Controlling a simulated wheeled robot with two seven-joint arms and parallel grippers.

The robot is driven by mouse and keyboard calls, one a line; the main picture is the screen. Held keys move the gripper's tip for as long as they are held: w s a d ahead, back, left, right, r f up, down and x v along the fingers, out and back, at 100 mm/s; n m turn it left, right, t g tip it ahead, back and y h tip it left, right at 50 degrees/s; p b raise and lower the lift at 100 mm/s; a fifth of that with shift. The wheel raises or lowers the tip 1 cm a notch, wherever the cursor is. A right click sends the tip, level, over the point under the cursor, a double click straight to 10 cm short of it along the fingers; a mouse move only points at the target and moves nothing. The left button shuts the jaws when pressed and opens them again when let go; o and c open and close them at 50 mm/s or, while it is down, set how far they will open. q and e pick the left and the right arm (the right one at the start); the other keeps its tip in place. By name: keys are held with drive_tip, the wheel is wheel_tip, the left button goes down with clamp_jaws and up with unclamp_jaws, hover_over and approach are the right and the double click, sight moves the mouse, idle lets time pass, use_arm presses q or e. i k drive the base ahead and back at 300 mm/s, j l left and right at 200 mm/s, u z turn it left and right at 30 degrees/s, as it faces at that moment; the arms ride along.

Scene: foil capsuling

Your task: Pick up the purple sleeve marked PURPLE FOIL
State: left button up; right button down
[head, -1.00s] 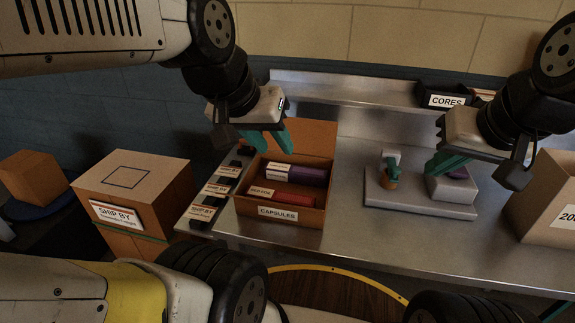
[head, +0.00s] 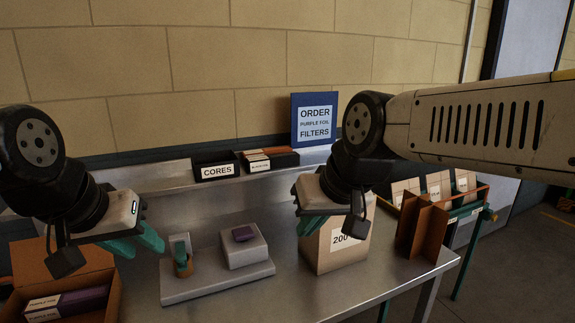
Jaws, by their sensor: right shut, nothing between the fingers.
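Purple sleeves (head: 84,299) lie in the brown capsules box (head: 112,296) at the lower left of the head view. Their white end labels read PURPLE FOIL. The box is cut off by the picture's lower edge, so its front part is out of view. My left gripper (head: 138,243) is above and to the right of the sleeves, with its teal fingers apart and nothing seen between them. My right gripper (head: 311,222) is shut and empty, in front of the carton marked 200.
A CORES bin (head: 215,168) and an order sign (head: 314,120) are behind.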

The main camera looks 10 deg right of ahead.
sight(49, 308)
drive_tip(key=i+l+z, duration=0.15)
drive_tip(key=l, duration=0.15)
drive_tip(key=u, duration=1.65)
drive_tip(key=i+j, duration=0.1)
drive_tip(key=j, duration=0.2)
drive_tip(key=i+j, duration=0.1)
drive_tip(key=j, duration=0.2)
drive_tip(key=i+j, duration=0.1)
drive_tip(key=j, duration=0.2)
